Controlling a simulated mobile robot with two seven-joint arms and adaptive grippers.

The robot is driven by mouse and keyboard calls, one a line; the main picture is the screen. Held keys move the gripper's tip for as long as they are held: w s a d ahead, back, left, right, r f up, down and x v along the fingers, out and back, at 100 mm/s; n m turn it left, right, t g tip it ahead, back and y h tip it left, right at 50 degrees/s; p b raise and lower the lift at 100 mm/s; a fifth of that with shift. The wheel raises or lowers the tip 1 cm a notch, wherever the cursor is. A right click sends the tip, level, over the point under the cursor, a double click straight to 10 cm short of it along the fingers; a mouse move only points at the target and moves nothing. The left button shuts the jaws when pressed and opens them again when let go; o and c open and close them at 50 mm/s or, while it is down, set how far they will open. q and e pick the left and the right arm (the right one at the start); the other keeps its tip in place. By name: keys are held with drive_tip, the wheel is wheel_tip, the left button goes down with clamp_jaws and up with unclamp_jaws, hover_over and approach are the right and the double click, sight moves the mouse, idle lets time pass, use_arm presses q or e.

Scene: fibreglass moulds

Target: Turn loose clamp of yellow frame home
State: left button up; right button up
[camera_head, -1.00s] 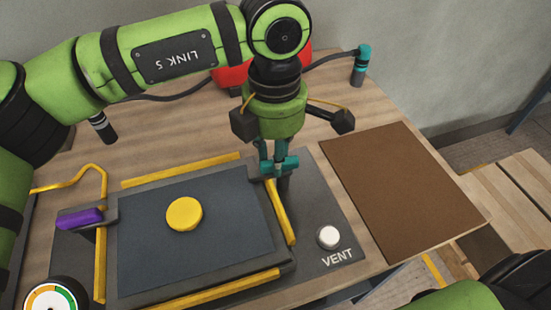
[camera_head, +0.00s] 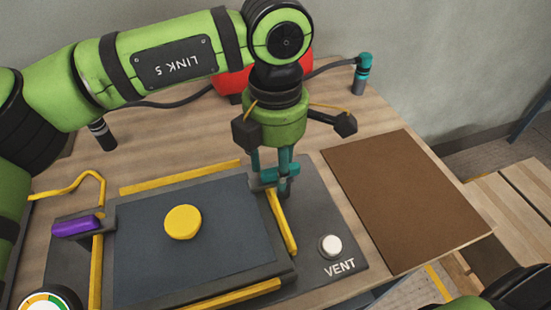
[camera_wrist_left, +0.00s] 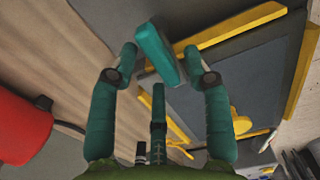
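The yellow frame (camera_head: 180,177) lies around a dark panel (camera_head: 215,250) on a grey base. A clamp with a teal handle (camera_head: 281,172) sits at its far right corner and shows large in the left wrist view (camera_wrist_left: 157,52). A clamp with a purple handle (camera_head: 75,226) sits at the far left corner. My left gripper (camera_head: 274,180) is over the teal handle, fingers pointing down. In the left wrist view its fingers (camera_wrist_left: 163,65) are spread around the handle, with a gap on the left side; contact on the right side is unclear. My right gripper is out of view.
A yellow disc (camera_head: 183,222) lies on the panel. A white VENT button (camera_head: 330,246) is right of the frame, with a brown board (camera_head: 405,200) beyond it. A red object (camera_head: 233,82) stands behind my left arm. A gauge (camera_head: 45,302) is at lower left.

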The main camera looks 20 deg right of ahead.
sight(276, 168)
use_arm(q)
wheel_tip(276, 168, up, 12)
idle(0.6)
idle(0.4)
